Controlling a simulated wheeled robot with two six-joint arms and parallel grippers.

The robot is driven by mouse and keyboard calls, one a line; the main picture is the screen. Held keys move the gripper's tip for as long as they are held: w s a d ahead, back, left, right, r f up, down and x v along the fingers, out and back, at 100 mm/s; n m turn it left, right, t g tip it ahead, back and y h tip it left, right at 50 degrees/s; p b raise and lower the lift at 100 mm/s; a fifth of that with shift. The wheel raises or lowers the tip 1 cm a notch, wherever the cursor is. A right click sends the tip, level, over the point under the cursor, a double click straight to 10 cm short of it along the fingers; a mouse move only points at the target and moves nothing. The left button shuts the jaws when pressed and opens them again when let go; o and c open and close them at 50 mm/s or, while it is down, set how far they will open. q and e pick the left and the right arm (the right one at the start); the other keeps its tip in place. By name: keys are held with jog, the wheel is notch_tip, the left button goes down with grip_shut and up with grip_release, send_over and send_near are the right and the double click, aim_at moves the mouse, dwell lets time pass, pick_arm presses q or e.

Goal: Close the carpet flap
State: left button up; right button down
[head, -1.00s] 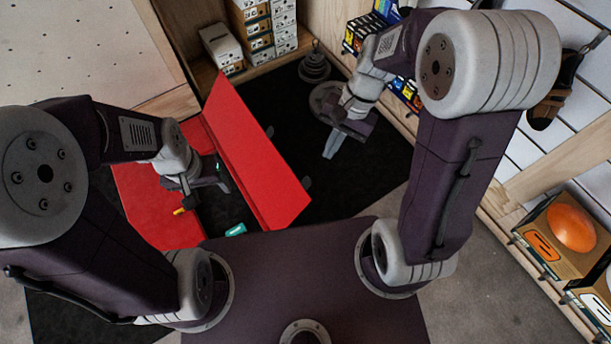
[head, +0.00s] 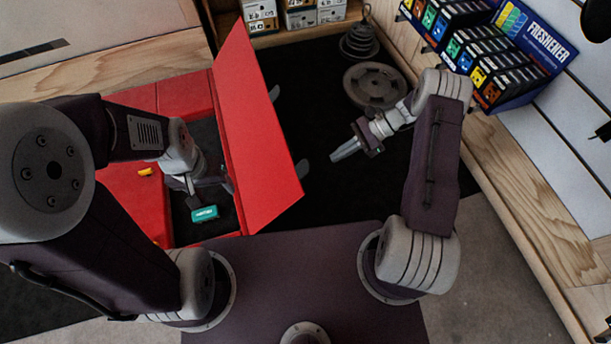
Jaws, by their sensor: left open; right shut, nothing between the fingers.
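The red flap (head: 255,140) stands steeply raised along the right side of a dark opening in a red pad (head: 130,205). My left gripper (head: 208,187) is over the dark opening, on the left side of the flap. It is open and empty, with its far finger close to the flap's inner face; I cannot tell if they touch. My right gripper (head: 345,151) is shut and empty, to the right of the flap and apart from it, above the black floor mat.
A teal item (head: 204,213) lies in the opening and a small yellow item (head: 146,172) on the pad's left part. A grey round weight (head: 374,86) lies on the black mat (head: 310,110). A freshener display (head: 500,60) stands on the right ledge.

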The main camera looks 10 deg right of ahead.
jog(key=s+a+f+b, duration=0.2)
jog(key=a+b, duration=0.4)
jog(key=a, duration=0.5)
jog(key=shift+f, duration=0.5)
jog(key=shift+s, duration=0.1)
